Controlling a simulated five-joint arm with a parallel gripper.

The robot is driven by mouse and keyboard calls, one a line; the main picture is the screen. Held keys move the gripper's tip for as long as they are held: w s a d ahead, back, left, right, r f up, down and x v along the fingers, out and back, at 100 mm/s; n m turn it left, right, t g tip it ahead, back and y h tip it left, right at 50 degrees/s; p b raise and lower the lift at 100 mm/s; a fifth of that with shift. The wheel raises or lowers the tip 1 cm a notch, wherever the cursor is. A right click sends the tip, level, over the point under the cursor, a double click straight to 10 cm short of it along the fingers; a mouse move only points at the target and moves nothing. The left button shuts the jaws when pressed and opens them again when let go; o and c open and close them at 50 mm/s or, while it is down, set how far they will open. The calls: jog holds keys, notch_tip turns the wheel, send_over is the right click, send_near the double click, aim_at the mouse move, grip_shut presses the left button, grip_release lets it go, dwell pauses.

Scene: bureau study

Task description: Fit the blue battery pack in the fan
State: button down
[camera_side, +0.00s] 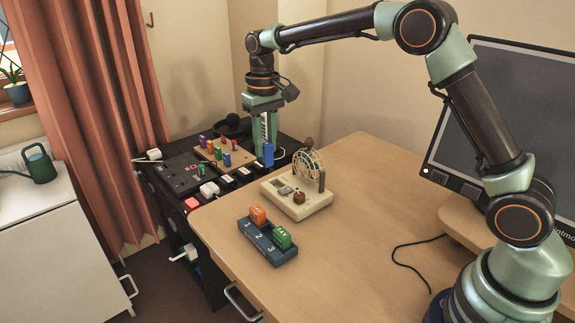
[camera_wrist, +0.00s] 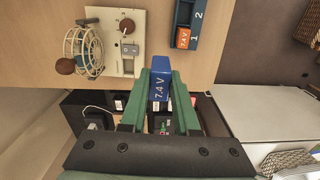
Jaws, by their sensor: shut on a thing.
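My gripper (camera_side: 264,150) points down and is shut on the blue battery pack (camera_side: 268,154). In the wrist view the pack (camera_wrist: 160,78), marked 7.4 V, sits between the two green fingers (camera_wrist: 159,92). The pack is held in the air beyond the back left edge of the wooden desk, apart from the fan. The fan (camera_side: 297,201) stands on the desk with a cream base, round wire cage and brown knob. It also shows at upper left in the wrist view (camera_wrist: 126,51).
A dark blue holder (camera_side: 254,238) numbered 1 to 3 has an orange pack (camera_side: 258,215) at 1 and a green pack (camera_side: 282,238) at 3. A dark lower table (camera_side: 170,178) carries several coloured items on a wooden board. A monitor (camera_side: 505,110) stands right. The desk's middle is clear.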

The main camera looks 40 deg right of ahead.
send_near(296, 184)
jog(key=w+a+r, duration=0.1)
jog(key=w+a, duration=0.2)
jog(key=a, duration=0.1)
jog(key=shift+w+d+f, duration=0.1)
jog(key=shift+w+f, duration=0.05)
jog(key=shift+f, duration=0.9)
jog(key=shift+w+d+f, duration=0.1)
jog(key=shift+f, duration=0.95)
jog(key=shift+f, duration=1.7)
jog(key=shift+c, duration=1.7)
grip_release()
